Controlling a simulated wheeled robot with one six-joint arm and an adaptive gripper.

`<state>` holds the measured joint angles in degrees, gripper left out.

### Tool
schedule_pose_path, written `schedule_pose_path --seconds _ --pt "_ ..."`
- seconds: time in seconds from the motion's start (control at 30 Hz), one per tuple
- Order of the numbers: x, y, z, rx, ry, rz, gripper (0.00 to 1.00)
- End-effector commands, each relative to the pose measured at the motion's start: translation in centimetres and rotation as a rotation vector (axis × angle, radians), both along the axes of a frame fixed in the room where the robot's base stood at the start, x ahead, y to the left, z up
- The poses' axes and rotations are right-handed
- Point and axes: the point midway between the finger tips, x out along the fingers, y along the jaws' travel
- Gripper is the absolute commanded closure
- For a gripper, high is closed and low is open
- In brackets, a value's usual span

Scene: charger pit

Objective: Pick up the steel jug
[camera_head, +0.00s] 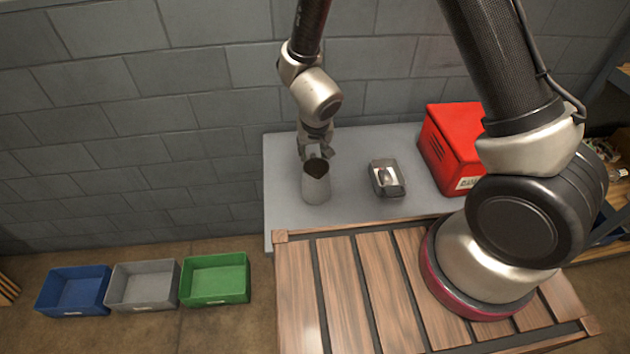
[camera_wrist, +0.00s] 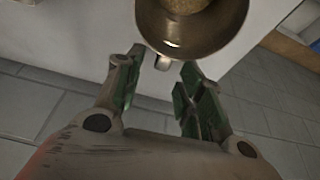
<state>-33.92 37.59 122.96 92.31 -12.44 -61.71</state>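The steel jug (camera_head: 316,187) stands upright on the grey table, near its left end. In the wrist view the jug (camera_wrist: 192,38) shows from above, with a round open mouth and brownish inside. A small light piece at its near edge, perhaps the handle, lies between my fingertips. My gripper (camera_head: 316,152) is at the far side of the jug's rim in the head view. In the wrist view my gripper (camera_wrist: 158,75) has its green-padded fingers apart, with a gap between them. I cannot tell whether either finger touches the jug.
A grey device (camera_head: 387,178) lies right of the jug, and a red crate (camera_head: 452,148) stands farther right. The grey table (camera_head: 285,165) ends just left of the jug. A block wall is behind. Blue (camera_head: 73,290), grey (camera_head: 143,285) and green (camera_head: 214,279) bins sit on the floor.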

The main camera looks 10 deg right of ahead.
Motion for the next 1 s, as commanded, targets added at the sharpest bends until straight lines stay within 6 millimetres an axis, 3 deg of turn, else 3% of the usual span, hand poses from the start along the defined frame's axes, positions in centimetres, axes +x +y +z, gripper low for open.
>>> schedule_pose_path --seconds 0.2,0.5,0.7,1.0 --pt "1.2 0.0 -3.0 -0.001 0.001 0.003 0.62" --pt "1.4 0.0 -3.5 0.001 0.0 0.0 0.62" --pt "1.4 0.0 -3.4 0.001 0.0 0.0 0.98" --pt "1.4 0.0 -3.4 0.002 0.0 0.001 1.0"
